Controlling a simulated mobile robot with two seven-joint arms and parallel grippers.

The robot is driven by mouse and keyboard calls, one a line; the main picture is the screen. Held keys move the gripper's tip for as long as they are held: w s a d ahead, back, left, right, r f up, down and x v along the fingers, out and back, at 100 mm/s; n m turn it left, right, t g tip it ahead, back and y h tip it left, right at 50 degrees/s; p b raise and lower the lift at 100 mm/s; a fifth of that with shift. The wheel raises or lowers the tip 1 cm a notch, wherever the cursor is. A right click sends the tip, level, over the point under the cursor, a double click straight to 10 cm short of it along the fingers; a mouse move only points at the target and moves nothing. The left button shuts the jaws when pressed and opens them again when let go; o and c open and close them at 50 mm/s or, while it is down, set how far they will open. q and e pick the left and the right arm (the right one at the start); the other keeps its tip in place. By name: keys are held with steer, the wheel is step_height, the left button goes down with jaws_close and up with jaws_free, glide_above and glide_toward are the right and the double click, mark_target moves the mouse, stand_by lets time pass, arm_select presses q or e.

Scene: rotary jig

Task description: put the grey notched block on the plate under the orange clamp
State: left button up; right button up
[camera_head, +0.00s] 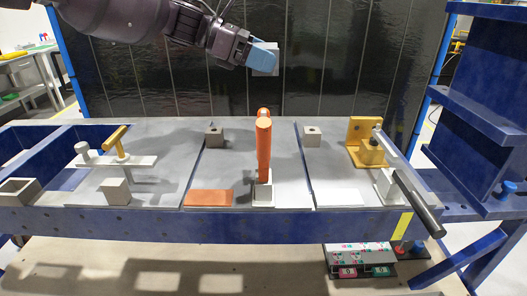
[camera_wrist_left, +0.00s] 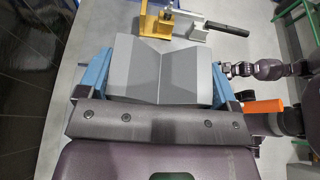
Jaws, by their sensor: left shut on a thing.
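My left gripper (camera_head: 266,56) has blue fingers and is shut on the grey notched block (camera_head: 268,71), high above the back of the bench. In the left wrist view the block (camera_wrist_left: 162,70) sits between both blue fingers (camera_wrist_left: 157,82), its V-shaped notch facing the camera. The orange clamp (camera_head: 264,150) stands upright on the middle plate (camera_head: 228,172), below and in front of the block. Part of an orange cylinder, probably the clamp (camera_wrist_left: 236,108), shows in the left wrist view. Purple arm links (camera_wrist_left: 270,70) at its right look like my right arm; its jaws are unclear.
Small grey blocks (camera_head: 214,137) and (camera_head: 312,133) flank the clamp behind. An orange pad (camera_head: 208,198) lies at its left front. A yellow bracket (camera_head: 365,145) with a dark-handled clamp (camera_head: 416,203) is on the right; a yellow-handled fixture (camera_head: 115,158) is on the left.

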arm_select(q)
steer(key=shift+f, duration=0.3)
step_height(320, 180, down, 15)
steer(key=b, duration=0.3)
steer(key=shift+r, duration=0.1)
steer(key=shift+f, duration=0.45)
step_height(320, 180, down, 4)
steer(key=shift+r+b, duration=0.1)
steer(key=shift+b, duration=0.5)
steer(key=shift+s+r, duration=0.1)
steer(key=shift+r, duration=0.05)
steer(key=o, duration=1)
